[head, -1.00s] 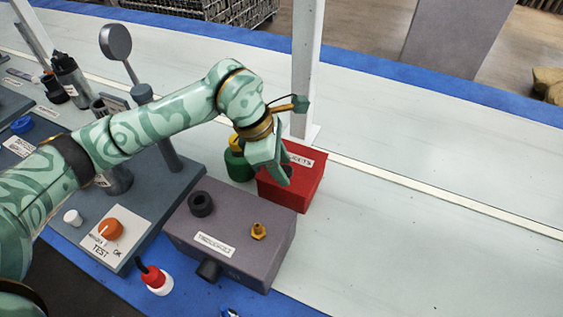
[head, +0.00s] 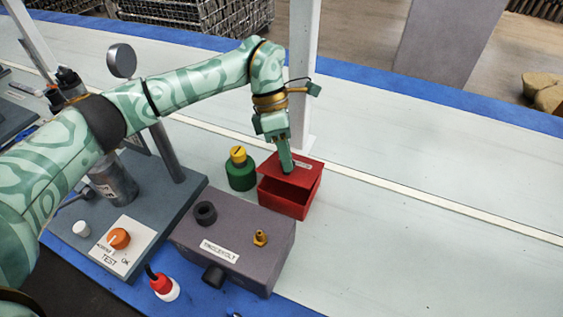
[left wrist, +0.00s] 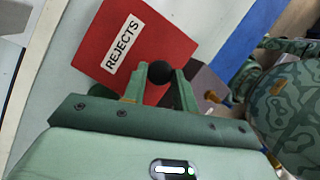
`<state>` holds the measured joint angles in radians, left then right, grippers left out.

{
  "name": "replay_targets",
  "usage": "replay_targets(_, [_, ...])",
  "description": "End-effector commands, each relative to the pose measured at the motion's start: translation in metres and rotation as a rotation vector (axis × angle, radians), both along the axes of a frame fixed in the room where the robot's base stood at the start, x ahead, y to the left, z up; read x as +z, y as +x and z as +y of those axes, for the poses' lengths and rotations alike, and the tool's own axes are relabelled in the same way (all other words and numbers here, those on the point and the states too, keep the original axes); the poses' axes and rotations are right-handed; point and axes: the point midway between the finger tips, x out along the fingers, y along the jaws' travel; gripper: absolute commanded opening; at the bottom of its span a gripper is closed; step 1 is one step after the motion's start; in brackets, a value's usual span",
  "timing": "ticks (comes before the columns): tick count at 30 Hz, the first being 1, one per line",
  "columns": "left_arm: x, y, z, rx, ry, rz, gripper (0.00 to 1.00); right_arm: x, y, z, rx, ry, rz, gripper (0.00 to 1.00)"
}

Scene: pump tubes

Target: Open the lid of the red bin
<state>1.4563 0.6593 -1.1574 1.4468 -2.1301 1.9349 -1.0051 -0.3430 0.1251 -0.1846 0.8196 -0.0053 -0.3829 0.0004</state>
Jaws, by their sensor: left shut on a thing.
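The red bin (head: 284,203) stands on the pale table near the white post. Its red lid (head: 309,173) is partly raised at the front, and a dark gap shows between lid and bin. In the left wrist view the lid (left wrist: 160,40) bears a white REJECTS label (left wrist: 121,44) and a black knob (left wrist: 159,74). My left gripper (head: 287,168) is above the lid, and its fingers (left wrist: 160,82) are shut around the knob. In the head view the gripper hides the knob. My right gripper is not in view.
A green container (head: 240,176) with a yellow top stands just left of the bin. A grey box (head: 240,248) with a black ring and a brass fitting lies in front. The white post (head: 301,80) rises close behind. The table to the right is clear.

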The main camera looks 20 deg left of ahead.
Motion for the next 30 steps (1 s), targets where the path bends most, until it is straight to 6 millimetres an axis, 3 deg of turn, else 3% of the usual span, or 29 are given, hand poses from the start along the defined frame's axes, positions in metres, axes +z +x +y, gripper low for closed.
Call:
replay_targets(12, [0.012,0.021,0.000,0.001,-0.002,0.203,0.00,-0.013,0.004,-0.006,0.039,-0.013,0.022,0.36])
replay_targets(18, [0.016,0.023,0.000,-0.002,-0.002,0.232,0.00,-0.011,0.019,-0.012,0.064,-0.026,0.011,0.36])
replay_targets(29, [0.016,0.023,0.000,-0.002,-0.001,0.236,0.00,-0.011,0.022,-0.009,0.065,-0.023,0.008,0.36])
replay_targets(30, [0.016,0.023,0.000,-0.002,-0.001,0.236,0.00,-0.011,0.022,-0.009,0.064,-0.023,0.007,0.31])
